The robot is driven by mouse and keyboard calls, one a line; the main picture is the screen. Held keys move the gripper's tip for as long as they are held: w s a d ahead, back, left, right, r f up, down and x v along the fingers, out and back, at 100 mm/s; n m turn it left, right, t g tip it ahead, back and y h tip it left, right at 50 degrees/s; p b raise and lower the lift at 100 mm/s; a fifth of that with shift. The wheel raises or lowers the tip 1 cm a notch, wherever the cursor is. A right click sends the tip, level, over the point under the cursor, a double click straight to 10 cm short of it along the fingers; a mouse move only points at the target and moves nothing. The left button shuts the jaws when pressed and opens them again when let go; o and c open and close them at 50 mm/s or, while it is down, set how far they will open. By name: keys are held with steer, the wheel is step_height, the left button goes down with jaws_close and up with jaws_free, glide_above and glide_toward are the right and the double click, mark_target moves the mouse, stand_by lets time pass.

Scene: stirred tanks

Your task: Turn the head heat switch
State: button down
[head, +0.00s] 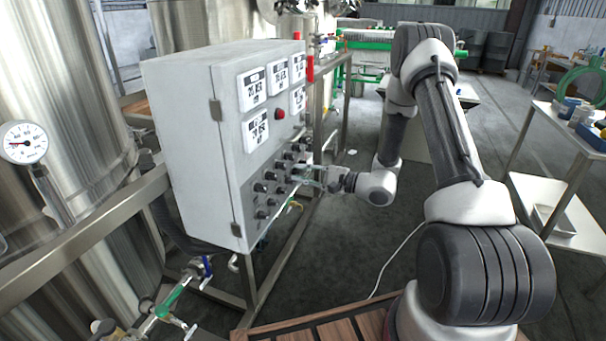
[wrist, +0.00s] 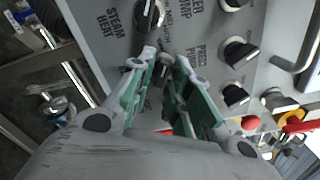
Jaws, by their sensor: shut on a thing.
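The grey control cabinet (head: 215,150) carries rows of black switch knobs (head: 260,188) on the lower part of its front panel. My gripper (head: 308,177) is at the right side of these rows, against the panel. In the wrist view, the green-padded fingers of my gripper (wrist: 165,62) are shut on a switch knob, which is mostly hidden between them. Its label cannot be read. Another black knob (wrist: 148,14) with a light pointer line sits just above the fingertips, beside the lettering "STEAM HEAT". Which knob is the head heat switch cannot be told.
More knobs (wrist: 238,52) lie right of the fingers in the wrist view, with a yellow-and-red switch (wrist: 292,118) and a metal handle (wrist: 298,55). Display units (head: 254,90) and a red button (head: 280,114) are higher on the panel. A steel tank (head: 60,90) stands left.

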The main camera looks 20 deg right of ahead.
steer(key=shift+m, duration=0.3)
steer(key=m, duration=0.3)
steer(key=shift+f, duration=0.1)
steer(key=shift+s+m, duration=0.15)
steer(key=shift+m, duration=1.85)
steer(key=c, duration=1.6)
jaws_free()
steer(key=shift+o, duration=0.2)
steer(key=v, duration=1.2)
